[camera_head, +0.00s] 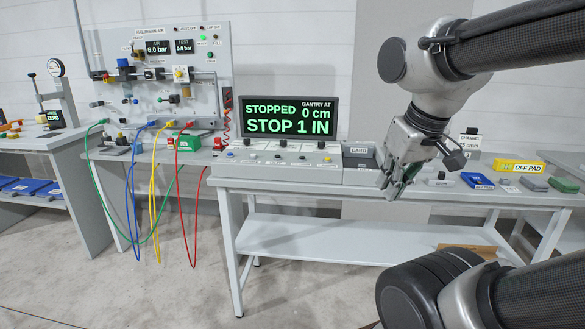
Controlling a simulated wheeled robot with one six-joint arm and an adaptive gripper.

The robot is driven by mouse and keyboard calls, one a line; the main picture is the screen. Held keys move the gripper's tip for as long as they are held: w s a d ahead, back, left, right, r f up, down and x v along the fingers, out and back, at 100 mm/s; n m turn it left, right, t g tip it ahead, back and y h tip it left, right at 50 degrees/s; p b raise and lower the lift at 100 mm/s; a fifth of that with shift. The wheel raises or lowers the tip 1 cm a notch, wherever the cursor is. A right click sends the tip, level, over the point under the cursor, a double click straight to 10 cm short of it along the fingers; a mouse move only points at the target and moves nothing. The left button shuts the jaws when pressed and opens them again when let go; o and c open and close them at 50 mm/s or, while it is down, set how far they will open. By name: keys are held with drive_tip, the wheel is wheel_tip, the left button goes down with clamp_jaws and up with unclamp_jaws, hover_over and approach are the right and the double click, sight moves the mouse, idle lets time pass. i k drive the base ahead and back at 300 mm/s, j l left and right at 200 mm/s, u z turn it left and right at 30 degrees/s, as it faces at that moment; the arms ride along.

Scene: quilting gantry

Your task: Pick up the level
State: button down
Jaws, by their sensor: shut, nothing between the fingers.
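A yellow bar (519,166) with a white "OFF PAD" label lies at the back right of the grey bench; it looks like the level, but I cannot tell for sure. My gripper (393,190) points down over the bench's front edge, left of the yellow bar and apart from it. Its fingers are together and hold nothing. My arm comes in from the upper right and hides part of the bench behind the gripper.
A control console (275,155) with a display (289,117) reading "STOPPED 0 cm, STOP 1 IN" fills the bench's left. Coloured hoses (153,190) hang further left.

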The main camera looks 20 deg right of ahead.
sight(500, 165)
drive_tip(key=i+l+z, duration=0.1)
drive_tip(key=z, duration=1.8)
drive_tip(key=i+l+u, duration=0.15)
drive_tip(key=i+l, duration=0.15)
drive_tip(key=i+l+u, duration=0.1)
drive_tip(key=i+l, duration=0.2)
drive_tip(key=i+l+u, duration=0.15)
drive_tip(key=i+l, duration=0.2)
drive_tip(key=i+l+u, duration=0.15)
drive_tip(key=i+l, duration=0.15)
drive_tip(key=i+l+u, duration=0.15)
drive_tip(key=l, duration=0.35)
drive_tip(key=i+l+u, duration=0.1)
drive_tip(key=i+l, duration=0.25)
drive_tip(key=i+l+u, duration=0.15)
drive_tip(key=l, duration=0.4)
drive_tip(key=i, duration=0.1)
